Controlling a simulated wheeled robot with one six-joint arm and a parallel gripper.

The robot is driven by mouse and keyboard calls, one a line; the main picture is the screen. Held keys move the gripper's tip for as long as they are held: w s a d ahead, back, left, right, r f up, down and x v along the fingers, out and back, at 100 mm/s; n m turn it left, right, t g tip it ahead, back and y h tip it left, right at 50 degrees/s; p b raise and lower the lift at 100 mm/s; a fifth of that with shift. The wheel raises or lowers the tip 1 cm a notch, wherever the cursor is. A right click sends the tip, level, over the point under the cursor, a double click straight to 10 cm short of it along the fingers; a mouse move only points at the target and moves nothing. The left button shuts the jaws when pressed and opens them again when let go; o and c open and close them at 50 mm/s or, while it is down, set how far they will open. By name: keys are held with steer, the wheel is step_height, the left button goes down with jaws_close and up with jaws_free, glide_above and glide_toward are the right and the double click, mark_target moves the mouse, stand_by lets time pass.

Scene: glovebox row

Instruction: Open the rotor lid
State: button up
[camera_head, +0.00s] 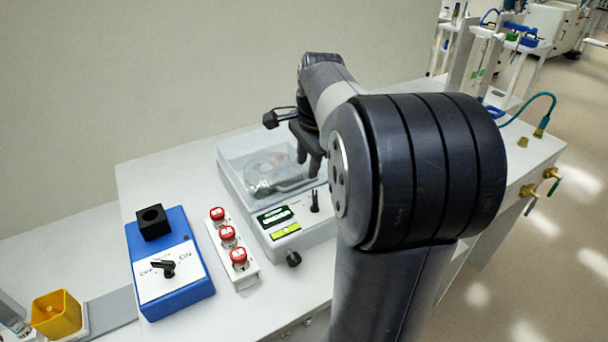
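The rotor lid (258,148) looks like a clear cover, and it lies shut over the round rotor in a white benchtop machine (293,241). A pale handle-like bar (297,186) runs along the lid's front edge. My gripper (309,166) is above the right part of the lid, pointing down. Its two dark fingers show a gap and nothing is seen between them. I cannot tell whether a finger touches the lid. My arm hides the machine's right side.
A white strip with red-capped buttons (228,235) stands left of the machine. Further left are a blue switch box (178,291) with a black knob and a yellow bin (57,314). A small black lever (314,201) stands up from the machine's front panel. A wall is behind.

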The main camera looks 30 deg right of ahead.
mark_target(305, 182)
steer(key=shift+w+f, duration=0.2)
steer(key=shift+f, duration=1)
steer(key=shift+w+f, duration=0.2)
steer(key=shift+f, duration=0.95)
jaws_close()
